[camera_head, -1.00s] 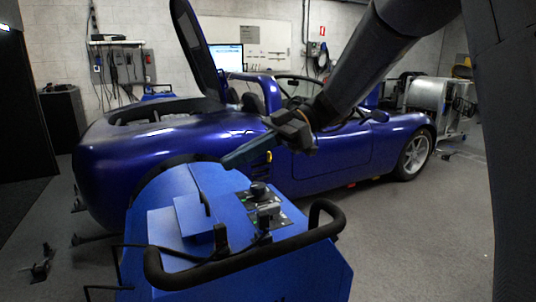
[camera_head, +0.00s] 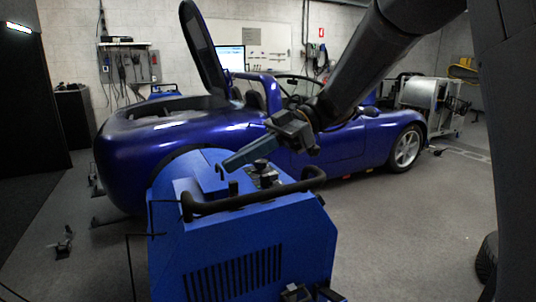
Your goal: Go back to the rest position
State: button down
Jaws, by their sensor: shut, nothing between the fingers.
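My gripper (camera_head: 248,153) is at the end of my dark arm, in the middle of the view. Its fingers are together and hold nothing. They point down and left, in front of the blue car and over the top of the blue dynamometer unit (camera_head: 235,275). I cannot tell whether the fingertips touch anything; they look apart from the unit. The unit has a black handle bar (camera_head: 255,197) along its top edge and dark knobs (camera_head: 266,176) on its panel.
A blue open-top car (camera_head: 200,135) stands close behind the unit. A silver machine (camera_head: 425,97) is at the back right. A monitor (camera_head: 231,58) is by the back wall. A small stand (camera_head: 63,243) lies at the left.

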jog(key=s+d+f+m+t+h+b, duration=0.25)
jog(key=s+d+f+m+h, duration=0.2)
jog(key=f+m, duration=0.35)
jog(key=s+d+f+m+t+h+b, duration=0.2)
jog(key=s+d+f+m+h+b, duration=0.25)
jog(key=f, duration=0.55)
jog(key=s+d+f+m+t+h+b, duration=0.2)
jog(key=s+d+f+m+h+b, duration=0.1)
jog(key=s+d+f+m, duration=0.4)
jog(key=d+r+m+p, duration=0.3)
jog(key=d+r+p, duration=0.6)
jog(key=p, duration=1.2)
notch_tip(320, 180, up, 3)
jog(key=shift+f+m+p, duration=0.15)
jog(key=shift+m+p, duration=0.15)
jog(key=shift+m, duration=0.05)
jog(key=shift+w+g, duration=0.1)
jog(key=shift+g, duration=0.15)
